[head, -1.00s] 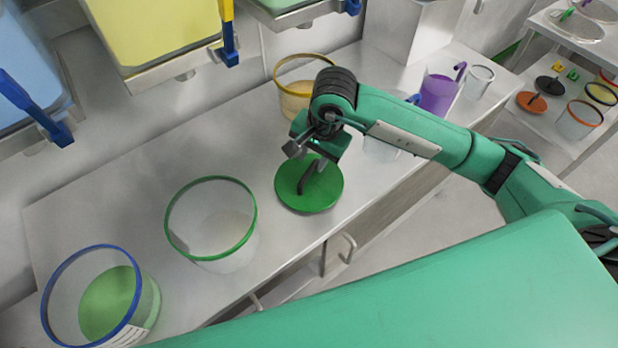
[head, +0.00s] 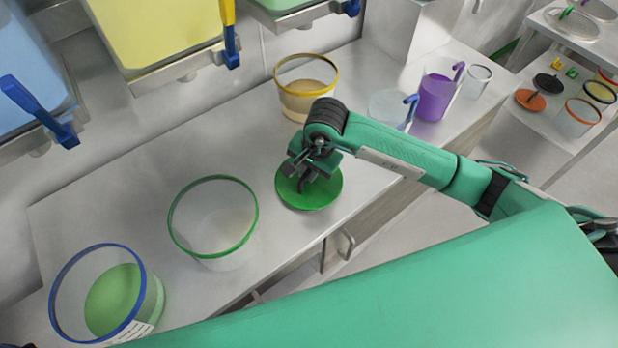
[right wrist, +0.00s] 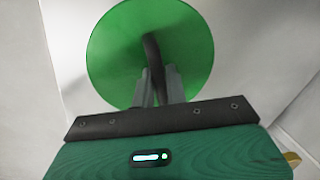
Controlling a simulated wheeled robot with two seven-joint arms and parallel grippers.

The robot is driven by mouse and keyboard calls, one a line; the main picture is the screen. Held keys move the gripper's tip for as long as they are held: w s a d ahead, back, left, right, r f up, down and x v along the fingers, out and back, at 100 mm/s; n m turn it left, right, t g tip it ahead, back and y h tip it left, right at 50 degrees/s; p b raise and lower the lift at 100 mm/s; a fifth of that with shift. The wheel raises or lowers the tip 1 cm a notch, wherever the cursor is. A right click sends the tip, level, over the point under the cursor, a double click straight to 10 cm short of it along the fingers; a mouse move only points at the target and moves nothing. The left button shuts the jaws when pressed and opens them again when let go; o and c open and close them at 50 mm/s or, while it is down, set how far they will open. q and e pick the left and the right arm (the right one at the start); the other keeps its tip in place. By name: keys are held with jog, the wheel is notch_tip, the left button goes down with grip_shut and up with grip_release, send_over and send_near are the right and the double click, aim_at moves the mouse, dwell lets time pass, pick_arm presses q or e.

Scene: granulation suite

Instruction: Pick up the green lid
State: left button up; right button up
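The green lid (head: 322,196) is a flat round disc with a dark upright handle. It lies on the steel bench, right of the green-rimmed clear tub (head: 213,220). My right gripper (head: 304,182) is over the lid from above and hides most of the handle in the head view. In the right wrist view the lid (right wrist: 195,45) fills the upper middle, and the gripper's fingers (right wrist: 159,80) stand close together on both sides of the dark handle, with no clear gap showing. The lid appears to rest flat on the bench. My left gripper is not in view.
A blue-rimmed tub (head: 150,300) with green contents stands at the front left. A yellow-rimmed tub (head: 306,104) stands behind the gripper. A purple jug (head: 434,98) and a clear cup (head: 476,82) stand at the right end. Bins hang above the back.

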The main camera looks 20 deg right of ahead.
grip_shut()
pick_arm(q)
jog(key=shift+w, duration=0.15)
pick_arm(e)
jog(key=shift+r, duration=0.1)
